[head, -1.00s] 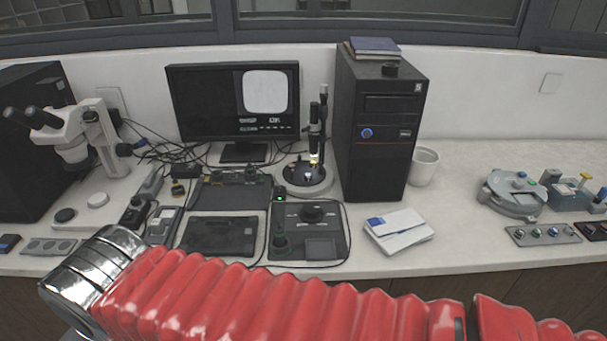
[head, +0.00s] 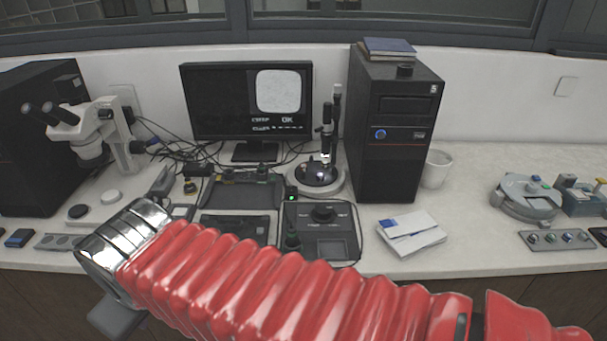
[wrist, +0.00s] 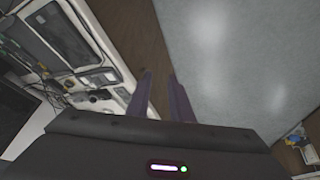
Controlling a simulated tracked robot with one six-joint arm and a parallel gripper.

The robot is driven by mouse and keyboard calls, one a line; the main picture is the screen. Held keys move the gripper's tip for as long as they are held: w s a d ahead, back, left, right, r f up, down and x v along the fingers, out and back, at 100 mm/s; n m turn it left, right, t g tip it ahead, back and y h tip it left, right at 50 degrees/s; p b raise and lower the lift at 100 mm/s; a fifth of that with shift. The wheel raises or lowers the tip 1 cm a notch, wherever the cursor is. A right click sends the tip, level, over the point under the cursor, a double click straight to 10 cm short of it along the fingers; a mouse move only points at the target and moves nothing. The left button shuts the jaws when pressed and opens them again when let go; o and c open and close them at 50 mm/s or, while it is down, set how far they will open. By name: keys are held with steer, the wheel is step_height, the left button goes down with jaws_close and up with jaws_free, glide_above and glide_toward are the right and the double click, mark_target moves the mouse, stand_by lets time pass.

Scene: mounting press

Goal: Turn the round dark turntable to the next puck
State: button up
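The round dark turntable (head: 316,175) sits on a pale round base on the bench, under a slim upright black scope (head: 328,130). Small pale spots show on it, too small to tell apart as pucks. My gripper (wrist: 160,76) is open and empty in the wrist view, its two dark fingers apart over the brown cabinet front and grey floor. It is low in front of the bench, well away from the turntable. In the head view my red-sleeved arm crosses the front, and the fingertips cannot be made out.
A monitor (head: 246,102) with a grainy pale picture and "OK" stands behind. A black computer tower (head: 398,135) stands just right of the turntable. A control box (head: 325,235) with a knob and white papers (head: 411,234) lie in front. A white microscope (head: 95,130) is at left.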

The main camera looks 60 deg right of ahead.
steer(key=w+d+n+g+h, duration=0.3)
steer(key=w+d+h, duration=0.15)
steer(key=d, duration=0.95)
steer(key=n+g+h, duration=0.6)
steer(key=n+h, duration=0.2)
steer(key=n, duration=0.3)
glide_toward(304, 173)
steer(key=w+a+r, duration=0.1)
steer(key=w+a, duration=0.1)
steer(key=a, duration=0.1)
steer(key=shift+s+d+r, duration=0.1)
steer(key=shift+s+r, duration=0.05)
steer(key=shift+r, duration=0.05)
steer(key=shift+d, duration=0.1)
steer(key=shift+y, duration=0.25)
steer(key=x, duration=1.3)
steer(key=shift+s+d, duration=0.2)
steer(key=shift+s, duration=0.1)
steer(key=shift+c, duration=0.3)
jaws_close()
